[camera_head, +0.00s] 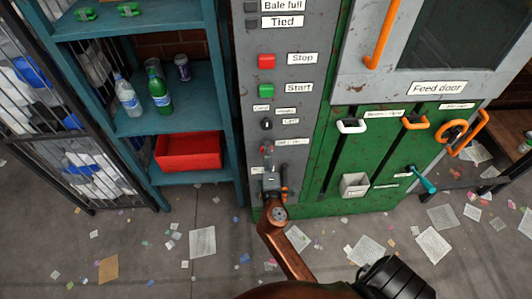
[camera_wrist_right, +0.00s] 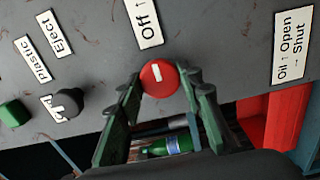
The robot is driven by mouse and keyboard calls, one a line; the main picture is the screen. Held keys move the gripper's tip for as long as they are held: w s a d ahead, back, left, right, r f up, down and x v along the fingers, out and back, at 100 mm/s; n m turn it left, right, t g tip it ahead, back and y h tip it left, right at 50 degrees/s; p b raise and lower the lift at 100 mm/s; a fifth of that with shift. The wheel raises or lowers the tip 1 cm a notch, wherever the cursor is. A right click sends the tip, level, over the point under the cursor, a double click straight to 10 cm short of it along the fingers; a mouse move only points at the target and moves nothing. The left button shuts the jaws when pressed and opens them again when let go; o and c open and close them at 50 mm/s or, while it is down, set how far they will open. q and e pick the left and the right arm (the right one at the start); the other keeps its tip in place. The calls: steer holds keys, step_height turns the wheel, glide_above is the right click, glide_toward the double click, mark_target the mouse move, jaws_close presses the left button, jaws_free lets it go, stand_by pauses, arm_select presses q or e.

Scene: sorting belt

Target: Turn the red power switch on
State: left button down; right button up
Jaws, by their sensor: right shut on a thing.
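The red power switch (camera_wrist_right: 157,78) is a round red knob with a white bar on its face, on the grey panel (camera_head: 240,90). A label reading "Off" with an arrow (camera_wrist_right: 148,22) is beside it in the wrist view; the rest of that label is cut off. My right gripper (camera_head: 268,157) is at the switch, low on the panel. In the wrist view its two green-grey fingers (camera_wrist_right: 166,88) lie on either side of the knob and are shut on it. In the head view the gripper partly hides the switch. My left gripper is not in view.
Above the switch are a black knob (camera_head: 266,124), a green Start button (camera_head: 266,89) and a red Stop button (camera_head: 266,61). A teal shelf (camera_head: 190,119) with bottles and a red bin (camera_head: 190,151) stands left. The green machine with handles (camera_head: 322,150) is right.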

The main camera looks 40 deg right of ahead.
stand_by(0.3)
steer(key=o, duration=1.1)
